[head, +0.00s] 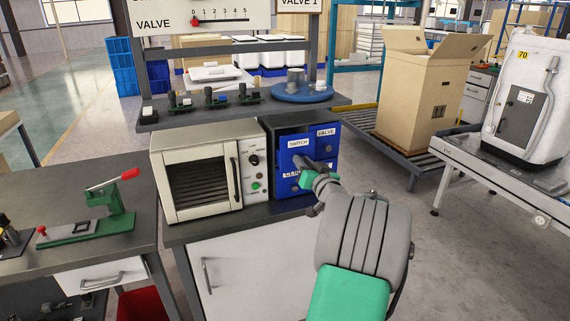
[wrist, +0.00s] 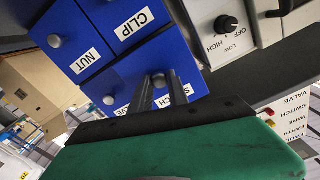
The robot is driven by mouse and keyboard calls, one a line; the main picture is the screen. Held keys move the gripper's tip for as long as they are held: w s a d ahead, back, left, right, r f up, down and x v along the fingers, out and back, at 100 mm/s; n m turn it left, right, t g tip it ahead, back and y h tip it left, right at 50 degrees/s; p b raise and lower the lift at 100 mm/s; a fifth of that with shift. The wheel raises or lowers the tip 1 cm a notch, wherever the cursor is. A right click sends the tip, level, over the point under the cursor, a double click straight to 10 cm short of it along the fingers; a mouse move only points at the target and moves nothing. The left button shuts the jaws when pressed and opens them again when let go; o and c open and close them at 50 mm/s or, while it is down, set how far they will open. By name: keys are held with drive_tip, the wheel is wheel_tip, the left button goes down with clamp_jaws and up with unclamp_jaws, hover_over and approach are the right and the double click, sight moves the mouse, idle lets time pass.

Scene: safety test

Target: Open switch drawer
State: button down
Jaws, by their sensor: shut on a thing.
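The blue drawer cabinet (head: 327,153) stands on the bench with SWITCH at upper left and VALVE at upper right. The switch drawer front (head: 291,153) also shows in the wrist view (wrist: 192,82), which is turned over. My gripper (head: 309,164) reaches the switch drawer front. In the wrist view, my gripper (wrist: 160,85) has its two fingers close around the switch drawer's round knob, partly hidden between them. The CLIP drawer (wrist: 150,45) and NUT drawer (wrist: 70,45) look shut.
A toaster oven (head: 197,172) with a dial stands directly left of the cabinet. A shelf (head: 180,118) with small switches and a blue disc (head: 301,93) is above. A cardboard box (head: 423,90) stands on the conveyor at right. A green lever press (head: 115,217) is on the left bench.

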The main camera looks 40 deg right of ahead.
drive_tip(key=b+v, duration=0.3)
drive_tip(key=v, duration=0.6)
drive_tip(key=shift+b, duration=0.35)
drive_tip(key=shift+r, duration=0.1)
drive_tip(key=c, duration=1.3)
unclamp_jaws()
drive_tip(key=shift+s, duration=0.1)
drive_tip(key=shift+o, duration=0.2)
drive_tip(key=v, duration=0.8)
drive_tip(key=shift+b, duration=0.45)
